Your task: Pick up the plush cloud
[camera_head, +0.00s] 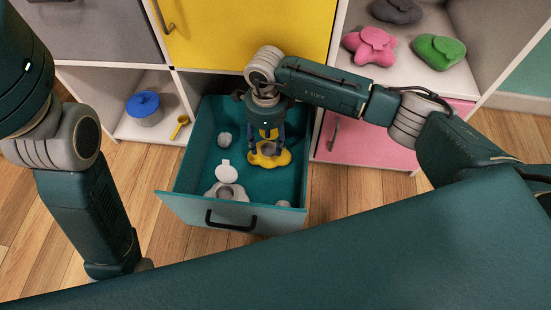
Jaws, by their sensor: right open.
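A yellow, lobed plush shape (270,158), possibly the plush cloud, lies in the open teal drawer (190,209). My right gripper (267,150) points down into the drawer, directly over the yellow shape. Its fingers are open, with the tips at or just above the shape; I cannot tell whether they touch it. The gripper hides part of the shape. Similar lobed soft shapes in pink (370,46), green (440,52) and dark grey (397,11) lie on the upper right shelf. My left arm comes down at the left; its gripper is out of sight.
The drawer also holds a grey-white lobed thing with a pale disc (227,175) and small grey pieces (224,139). A blue lidded pot (145,108) and a yellow spoon (180,126) sit on the low left shelf. The drawer's walls surround my right gripper.

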